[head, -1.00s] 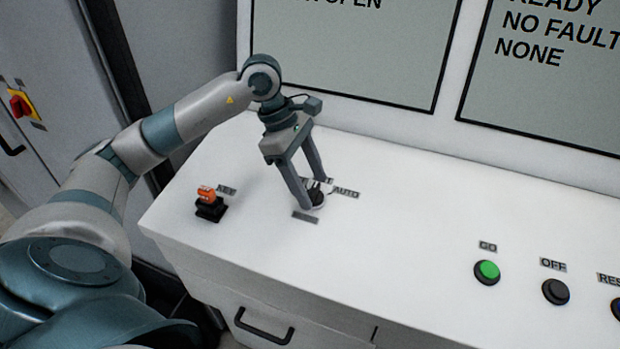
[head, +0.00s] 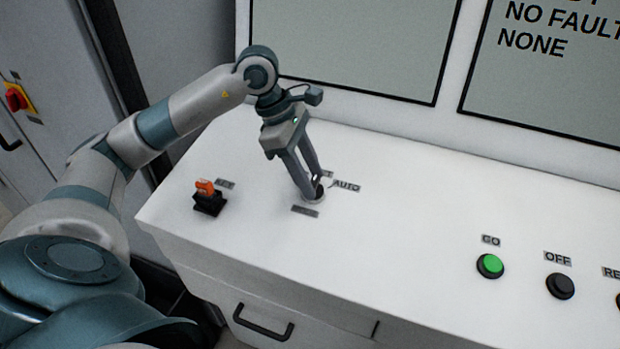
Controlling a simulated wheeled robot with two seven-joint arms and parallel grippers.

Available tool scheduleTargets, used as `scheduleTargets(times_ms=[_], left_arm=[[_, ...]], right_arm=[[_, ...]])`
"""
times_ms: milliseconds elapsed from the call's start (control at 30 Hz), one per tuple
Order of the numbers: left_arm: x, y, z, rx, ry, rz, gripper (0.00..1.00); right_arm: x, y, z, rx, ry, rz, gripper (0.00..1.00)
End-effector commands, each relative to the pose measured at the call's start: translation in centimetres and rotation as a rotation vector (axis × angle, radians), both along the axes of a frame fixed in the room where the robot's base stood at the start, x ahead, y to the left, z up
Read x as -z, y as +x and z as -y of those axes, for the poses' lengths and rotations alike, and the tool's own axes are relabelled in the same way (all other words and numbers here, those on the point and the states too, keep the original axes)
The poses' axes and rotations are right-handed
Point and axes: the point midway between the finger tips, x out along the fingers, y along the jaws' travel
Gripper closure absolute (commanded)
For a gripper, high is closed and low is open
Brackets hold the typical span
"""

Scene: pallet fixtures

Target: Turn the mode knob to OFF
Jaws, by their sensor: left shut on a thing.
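The mode knob (head: 316,195) is a small dark round knob on the white console top. Part of it is hidden behind the fingers of my left gripper (head: 314,191). My left gripper reaches down from above and is shut on the knob. A label reading AUTO (head: 346,186) lies to the right of the knob. Another label (head: 305,211) lies just in front of it, too small to read. A further label behind it is mostly covered by the fingers. I cannot tell which way the knob points. My right gripper is not in view.
An orange key switch (head: 208,197) on a black base stands left of the knob. A green GO button (head: 490,265) and a dark OFF button (head: 560,286) sit at the right. Display panels (head: 350,45) rise behind the console (head: 410,215). The middle of the console top is clear.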

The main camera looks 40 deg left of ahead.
Motion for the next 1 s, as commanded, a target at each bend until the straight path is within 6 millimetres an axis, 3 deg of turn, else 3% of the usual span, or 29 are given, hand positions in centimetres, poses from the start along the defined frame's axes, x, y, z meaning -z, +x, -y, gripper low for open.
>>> scheduleTargets(times_ms=[500, 1000], left_arm=[[0.3, -0.2, 0.1, -0.405, 0.001, 0.008, 0.82], [0.0, -0.3, 0.3, -0.675, 0.0, 0.004, 0.82]], right_arm=[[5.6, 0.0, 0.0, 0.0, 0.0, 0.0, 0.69], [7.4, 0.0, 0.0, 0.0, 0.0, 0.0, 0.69]])
